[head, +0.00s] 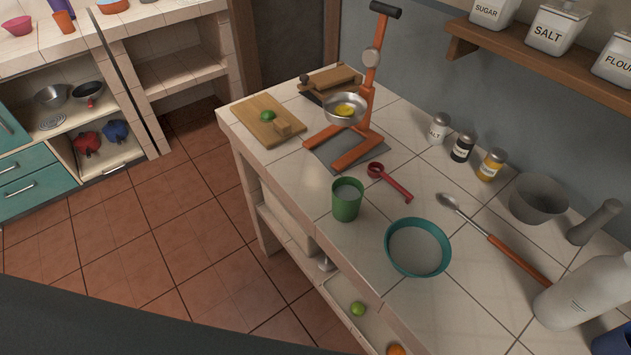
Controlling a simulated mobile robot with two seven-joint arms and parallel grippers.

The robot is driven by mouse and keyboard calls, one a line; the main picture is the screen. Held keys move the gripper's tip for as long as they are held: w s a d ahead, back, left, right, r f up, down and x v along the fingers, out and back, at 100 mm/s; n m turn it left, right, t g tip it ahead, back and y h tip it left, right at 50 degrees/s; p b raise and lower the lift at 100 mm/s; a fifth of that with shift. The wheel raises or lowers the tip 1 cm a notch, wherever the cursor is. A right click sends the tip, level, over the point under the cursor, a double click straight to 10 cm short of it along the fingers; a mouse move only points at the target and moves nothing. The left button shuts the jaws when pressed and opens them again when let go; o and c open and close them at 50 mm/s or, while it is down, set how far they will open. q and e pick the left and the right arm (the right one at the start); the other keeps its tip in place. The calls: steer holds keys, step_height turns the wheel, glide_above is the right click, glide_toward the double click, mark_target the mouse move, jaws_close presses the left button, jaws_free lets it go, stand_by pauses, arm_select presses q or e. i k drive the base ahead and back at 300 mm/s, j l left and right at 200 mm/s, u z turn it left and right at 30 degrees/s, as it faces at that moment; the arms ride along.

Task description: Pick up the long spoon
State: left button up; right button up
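The long spoon (506,250) lies on the tiled counter in the right part of the head view. Its grey metal bowl (448,202) points to the upper left. Its orange-brown handle runs down to the right, and its end is close to the white bottle (583,292); I cannot tell if they touch. Neither of my grippers is in view.
A teal bowl (388,253) and a green cup (346,205) stand left of the spoon. A grey mortar (537,199) and pestle (596,222) stand to its right. A wall shelf (545,63) overhangs the back.

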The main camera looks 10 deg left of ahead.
mark_target(448, 202)
steer(key=z, duration=1.1)
steer(key=k+j+z, duration=0.1)
steer(key=k+j, duration=0.15)
steer(key=j, duration=0.3)
steer(key=k+j+z, duration=0.1)
steer(key=k+j, duration=0.15)
steer(key=j, duration=0.3)
steer(key=k+j+z, duration=0.1)
steer(key=k+j, duration=0.2)
steer(key=j, duration=0.2)
steer(key=k+j+z, duration=0.1)
steer(key=k+j, duration=0.2)
steer(key=j, duration=0.2)
steer(key=k+j+z, duration=0.1)
steer(key=k+j, duration=0.2)
steer(key=j, duration=0.2)
